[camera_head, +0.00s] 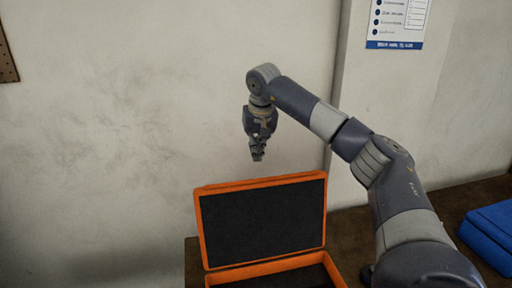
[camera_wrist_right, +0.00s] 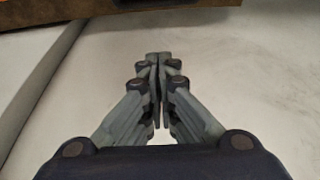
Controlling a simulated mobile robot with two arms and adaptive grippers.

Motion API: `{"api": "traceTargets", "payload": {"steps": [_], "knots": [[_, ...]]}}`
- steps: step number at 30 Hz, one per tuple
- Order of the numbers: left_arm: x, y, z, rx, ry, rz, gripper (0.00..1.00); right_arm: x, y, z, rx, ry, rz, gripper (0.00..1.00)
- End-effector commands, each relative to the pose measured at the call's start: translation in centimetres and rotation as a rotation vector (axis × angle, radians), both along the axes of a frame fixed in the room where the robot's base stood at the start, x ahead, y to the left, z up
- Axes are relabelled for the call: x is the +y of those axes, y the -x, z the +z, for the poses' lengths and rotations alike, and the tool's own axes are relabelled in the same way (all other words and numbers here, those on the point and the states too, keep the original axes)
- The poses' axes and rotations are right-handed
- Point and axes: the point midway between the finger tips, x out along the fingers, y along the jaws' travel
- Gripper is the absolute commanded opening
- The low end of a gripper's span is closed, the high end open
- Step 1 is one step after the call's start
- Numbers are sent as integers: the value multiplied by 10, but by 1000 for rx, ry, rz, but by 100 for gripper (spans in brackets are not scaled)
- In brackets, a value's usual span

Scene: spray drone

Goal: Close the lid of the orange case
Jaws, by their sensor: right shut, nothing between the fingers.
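The orange case (camera_head: 276,272) stands on a dark table at the lower middle of the head view. Its lid (camera_head: 262,222) is raised, nearly upright, with an orange rim and a dark inner lining. The case's front part is cut off by the lower picture edge. My right gripper (camera_head: 258,156) is above the lid's top edge, pointing down, apart from it. Its fingers are together and empty, as the right wrist view (camera_wrist_right: 158,58) also shows. The left gripper is not in view.
A blue case (camera_head: 490,236) lies on the dark table (camera_head: 470,200) at the right. A pale wall (camera_head: 120,130) is behind the table, with a projecting pillar and a poster (camera_head: 398,20). The air around the gripper and above the lid is clear.

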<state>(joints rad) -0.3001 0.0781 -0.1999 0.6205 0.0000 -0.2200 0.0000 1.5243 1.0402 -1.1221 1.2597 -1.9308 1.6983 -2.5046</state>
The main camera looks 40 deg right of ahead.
Motion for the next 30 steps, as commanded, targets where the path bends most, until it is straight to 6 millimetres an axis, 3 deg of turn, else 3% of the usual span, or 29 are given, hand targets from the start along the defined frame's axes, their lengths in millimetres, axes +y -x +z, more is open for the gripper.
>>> {"api": "traceTargets", "payload": {"steps": [8, 18, 30], "knots": [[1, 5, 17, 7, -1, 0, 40, -9, -16, -58, 5, 0, 1, 0], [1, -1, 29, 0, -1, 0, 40, 7, 13, -53, -1, 1, 2, 0], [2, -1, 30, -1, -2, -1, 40, 11, 19, -55, -1, -2, 1, 0]]}}
